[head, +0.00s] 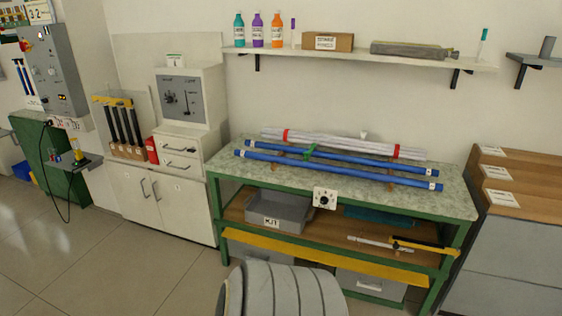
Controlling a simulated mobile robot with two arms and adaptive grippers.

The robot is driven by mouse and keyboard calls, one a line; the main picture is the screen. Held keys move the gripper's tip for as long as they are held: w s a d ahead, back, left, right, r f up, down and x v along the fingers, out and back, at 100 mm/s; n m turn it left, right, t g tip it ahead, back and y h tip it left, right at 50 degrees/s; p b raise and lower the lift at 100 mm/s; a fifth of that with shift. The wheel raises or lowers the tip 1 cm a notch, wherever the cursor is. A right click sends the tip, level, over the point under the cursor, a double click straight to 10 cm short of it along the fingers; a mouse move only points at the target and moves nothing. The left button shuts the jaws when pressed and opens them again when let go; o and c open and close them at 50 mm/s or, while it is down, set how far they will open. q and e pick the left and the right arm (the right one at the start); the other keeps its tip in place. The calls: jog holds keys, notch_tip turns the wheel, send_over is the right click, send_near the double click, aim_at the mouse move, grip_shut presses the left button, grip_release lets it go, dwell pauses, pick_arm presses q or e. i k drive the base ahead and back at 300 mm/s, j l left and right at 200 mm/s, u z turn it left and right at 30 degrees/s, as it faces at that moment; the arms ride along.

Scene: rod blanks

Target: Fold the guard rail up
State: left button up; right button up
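A long yellow rail (325,258), which looks like the guard rail, runs along the low front of the green-framed workbench (456,204). It lies below the edge of the wooden lower shelf (345,239) and spans most of the bench front. Its hinges cannot be made out. Neither of my grippers is in view.
Blue rods (350,170) and a bundle of pale rods (345,142) lie on the bench top. A grey bin (280,211) and a yellow-and-black tool (425,247) sit on the lower shelf. A wood-topped cabinet (520,185) stands right. Open floor (130,275) lies left.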

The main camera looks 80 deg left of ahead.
aim_at(399, 275)
jog(key=u, duration=2.25)
